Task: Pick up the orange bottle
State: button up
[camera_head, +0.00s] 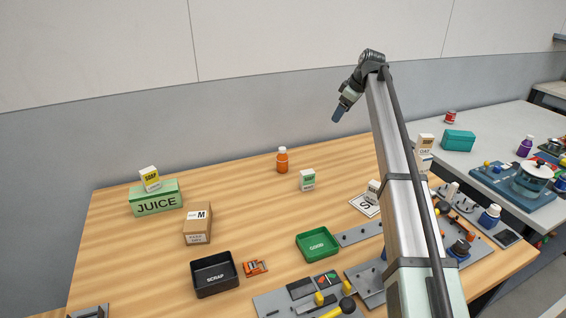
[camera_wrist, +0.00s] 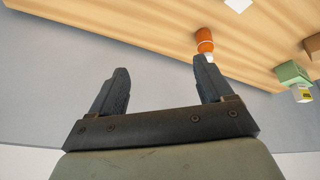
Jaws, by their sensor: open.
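The orange bottle (camera_head: 282,161) with a white cap stands upright near the back edge of the wooden table. In the wrist view the bottle (camera_wrist: 204,38) shows at the top, beyond the right fingertip. My gripper (camera_head: 340,112) is held high in the air, above and to the right of the bottle in the head view. In the wrist view my gripper (camera_wrist: 160,78) has its two dark fingers spread apart with nothing between them. The bottle is apart from the fingers, and its cap partly meets the right fingertip in the picture.
A small green-and-white carton (camera_head: 307,180) stands close to the bottle's right. A green JUICE box (camera_head: 156,202) with a soap carton (camera_head: 150,179) on top is at left. A cardboard box (camera_head: 198,225), black scrap tray (camera_head: 214,274) and green tray (camera_head: 318,243) lie nearer.

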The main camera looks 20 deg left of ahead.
jog(key=s+a+f+n+g+h, duration=0.1)
jog(key=s+a+f+n, duration=0.15)
jog(key=a, duration=0.65)
jog(key=n+g+h, duration=0.1)
jog(key=n+h, duration=0.1)
jog(key=h, duration=0.1)
send_over(283, 158)
jog(key=w, duration=0.2)
jog(key=f, duration=0.5)
jog(key=shift+a, duration=0.3)
jog(key=shift+s+a+f+h, duration=0.15)
jog(key=shift+f+h, duration=0.15)
jog(key=shift+f, duration=0.15)
notch_tip(283, 158, down, 13)
jog(key=shift+f, duration=0.1)
jog(key=shift+c, duration=0.2)
jog(key=c, duration=1.2)
